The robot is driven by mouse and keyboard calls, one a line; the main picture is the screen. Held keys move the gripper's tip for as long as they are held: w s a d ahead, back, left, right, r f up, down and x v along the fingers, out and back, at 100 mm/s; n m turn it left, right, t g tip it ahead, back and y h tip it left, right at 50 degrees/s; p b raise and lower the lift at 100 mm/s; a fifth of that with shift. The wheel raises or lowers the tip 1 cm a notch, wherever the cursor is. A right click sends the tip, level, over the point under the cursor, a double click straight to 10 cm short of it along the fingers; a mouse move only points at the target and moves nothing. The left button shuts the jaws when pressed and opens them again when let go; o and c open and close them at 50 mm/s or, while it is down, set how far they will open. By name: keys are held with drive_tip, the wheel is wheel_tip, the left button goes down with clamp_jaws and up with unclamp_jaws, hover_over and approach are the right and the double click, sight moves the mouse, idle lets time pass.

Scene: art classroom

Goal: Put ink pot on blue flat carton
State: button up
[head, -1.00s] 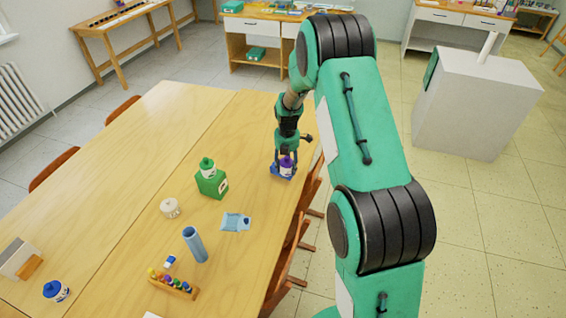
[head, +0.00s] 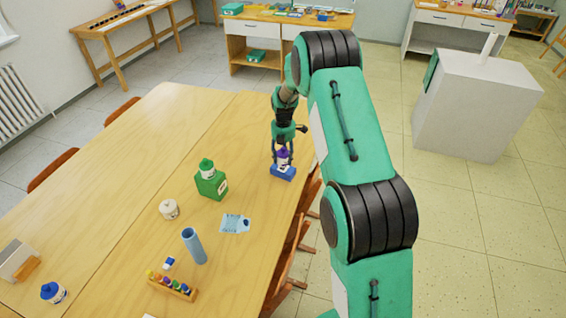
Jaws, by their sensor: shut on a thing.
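The ink pot (head: 283,158), a small bottle with a purple cap, is upright between the fingers of my gripper (head: 283,160). The gripper points down and is shut on the pot. The blue flat carton (head: 284,173) lies on the table near its right edge, directly below the pot in the picture. The pot's base is at or just over the carton's top; I cannot tell whether they touch. The fingers partly hide the pot.
A green bottle (head: 211,182) stands left of the carton. A white jar (head: 169,209), a light-blue pouch (head: 235,224), a blue cylinder (head: 194,246) and a rack of small bottles (head: 172,286) are nearer. Chairs line the table's right edge. The table's far left is clear.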

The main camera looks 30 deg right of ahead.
sight(283, 148)
drive_tip(key=shift+w+f, duration=0.2)
drive_tip(key=shift+w, duration=0.1)
drive_tip(key=shift+f+b, duration=0.5)
drive_tip(key=shift+f, duration=1.05)
drive_tip(key=shift+f, duration=0.15)
drive_tip(key=o, duration=1.4)
wheel_tip(283, 148, up, 11)
drive_tip(key=shift+f+p, duration=0.1)
drive_tip(key=shift+p, duration=0.85)
drive_tip(key=shift+r, duration=0.7)
drive_tip(key=shift+r, duration=0.15)
